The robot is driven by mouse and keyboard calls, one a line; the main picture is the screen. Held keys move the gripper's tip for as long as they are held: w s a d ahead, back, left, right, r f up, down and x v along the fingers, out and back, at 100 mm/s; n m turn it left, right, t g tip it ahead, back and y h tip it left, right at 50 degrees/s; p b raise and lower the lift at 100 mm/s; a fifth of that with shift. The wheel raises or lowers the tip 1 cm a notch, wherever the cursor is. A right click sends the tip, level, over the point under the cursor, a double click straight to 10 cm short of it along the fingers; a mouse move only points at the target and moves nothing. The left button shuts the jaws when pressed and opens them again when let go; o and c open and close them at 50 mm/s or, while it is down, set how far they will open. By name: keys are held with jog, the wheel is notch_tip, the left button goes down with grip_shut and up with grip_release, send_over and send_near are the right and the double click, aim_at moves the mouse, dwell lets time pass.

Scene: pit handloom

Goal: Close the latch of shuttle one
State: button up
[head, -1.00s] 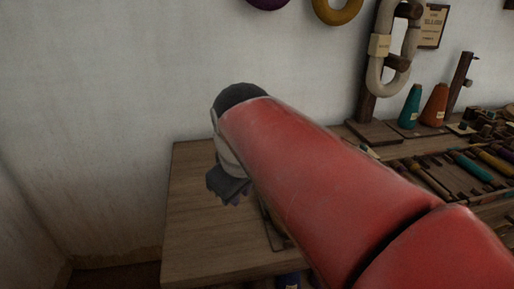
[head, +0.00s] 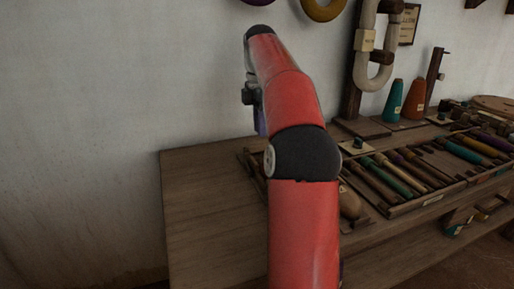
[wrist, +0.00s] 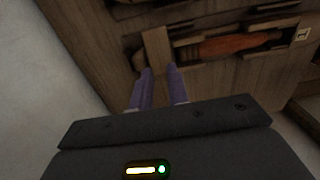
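In the wrist view, a wooden shuttle body (wrist: 190,52) lies on the table with an orange wound pirn (wrist: 232,46) in its slot. A pale flat wooden piece (wrist: 156,46), which looks like the latch, stands crosswise at the pirn's left end. A pale label (wrist: 302,34) sits to the right; its mark is too small to read. My gripper (wrist: 159,70) has two purple fingers with a gap between them, tips just short of the pale piece. I cannot tell whether they touch it. In the head view my arm hides most of the shuttle area.
The wooden table (head: 205,215) is bare on its left. A tray (head: 425,200) of several coloured bobbins lies at the right. A teal cone (head: 393,101) and an orange cone (head: 415,102) stand behind it. A pale looped skein (head: 366,50) hangs on a post near the wall.

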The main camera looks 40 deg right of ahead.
notch_tip(320, 180, down, 6)
jog(key=shift+r+b, duration=0.1)
jog(key=shift+b, duration=0.95)
grip_shut()
